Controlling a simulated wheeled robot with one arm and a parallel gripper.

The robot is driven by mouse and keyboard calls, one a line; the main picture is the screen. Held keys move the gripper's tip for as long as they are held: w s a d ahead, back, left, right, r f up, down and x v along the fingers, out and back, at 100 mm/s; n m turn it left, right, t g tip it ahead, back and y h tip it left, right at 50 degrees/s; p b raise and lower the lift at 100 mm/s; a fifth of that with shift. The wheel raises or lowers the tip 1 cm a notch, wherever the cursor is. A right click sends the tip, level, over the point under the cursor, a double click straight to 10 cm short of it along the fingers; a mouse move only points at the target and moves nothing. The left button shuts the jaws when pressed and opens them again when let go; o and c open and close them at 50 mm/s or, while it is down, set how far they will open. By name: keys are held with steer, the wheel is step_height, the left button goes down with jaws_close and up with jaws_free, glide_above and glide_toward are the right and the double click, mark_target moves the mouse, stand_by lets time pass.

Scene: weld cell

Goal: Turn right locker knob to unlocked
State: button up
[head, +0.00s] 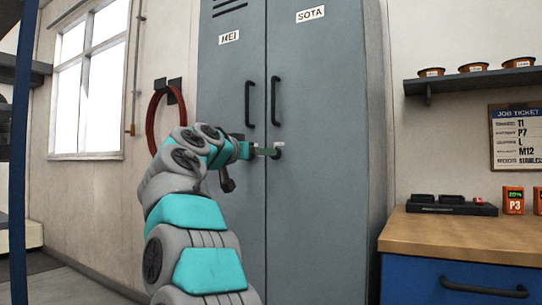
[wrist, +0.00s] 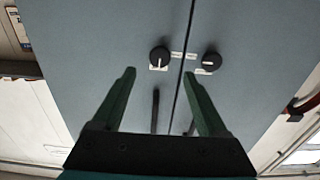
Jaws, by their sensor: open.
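The grey locker has a right door (head: 315,90) labelled SOTA and a left door (head: 230,70) labelled MEI. The right locker knob (head: 279,148) is round and black, just beyond my fingertips. The wrist view is turned over, so this knob (wrist: 160,57) shows left of the door seam there, with a white pointer line and small white labels beside it. The left locker knob (wrist: 209,61) shows right of the seam. My gripper (wrist: 159,73) is open, its green fingers either side of the right knob's line. My gripper (head: 266,151) partly covers the knob area in the head view.
Black vertical door handles (head: 275,101) stand above the knobs. A red hose (head: 158,115) hangs on the wall at left. A wooden-topped blue bench (head: 470,238) stands at right, below a shelf (head: 470,80) with bowls.

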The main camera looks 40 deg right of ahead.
steer(key=p+x, duration=0.3)
steer(key=x, duration=0.4)
steer(key=shift+d, duration=0.1)
steer(key=shift+c, duration=0.3)
jaws_close()
